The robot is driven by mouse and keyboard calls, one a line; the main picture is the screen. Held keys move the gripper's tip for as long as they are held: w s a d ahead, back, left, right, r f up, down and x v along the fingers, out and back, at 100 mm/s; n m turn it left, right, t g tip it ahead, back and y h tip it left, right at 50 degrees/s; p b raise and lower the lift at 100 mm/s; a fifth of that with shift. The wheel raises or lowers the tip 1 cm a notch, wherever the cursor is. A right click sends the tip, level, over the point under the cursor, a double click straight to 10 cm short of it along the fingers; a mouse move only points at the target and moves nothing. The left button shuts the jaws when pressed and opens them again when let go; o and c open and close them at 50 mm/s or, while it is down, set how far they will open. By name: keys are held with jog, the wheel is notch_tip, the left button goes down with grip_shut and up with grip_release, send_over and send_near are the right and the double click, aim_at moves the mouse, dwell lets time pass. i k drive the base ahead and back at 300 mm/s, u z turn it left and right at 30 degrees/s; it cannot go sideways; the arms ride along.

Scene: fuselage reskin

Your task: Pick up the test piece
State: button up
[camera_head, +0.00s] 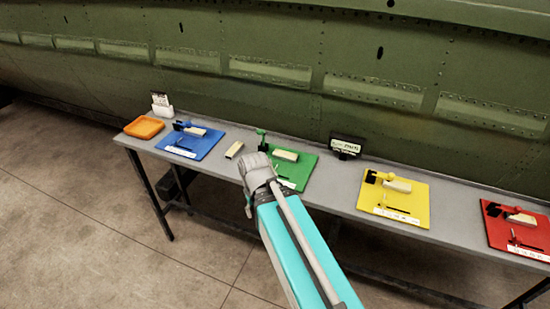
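A small beige block (235,149) lies loose on the bare grey table between the blue and green mats; it looks like the test piece, though similar beige blocks sit on the mats. My arm reaches in from the lower right, and its grey end with my gripper (255,165) is over the left edge of the green mat (306,161), just right of and nearer than the loose block. The fingers are hidden or too small to make out, so I cannot tell whether they are open or touch anything.
The long grey table (335,196) stands against the green fuselage (300,50). It carries a blue mat (205,146), yellow mat (415,203) and red mat (500,235) with small fixtures, an orange tray (144,128), a white sign (161,104) and a black sign (346,146).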

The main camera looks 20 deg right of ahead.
aim_at(286, 156)
jog(key=u, duration=0.25)
jog(key=k, duration=1.2)
jog(key=z, duration=0.55)
jog(key=i, duration=1)
jog(key=u, duration=0.05)
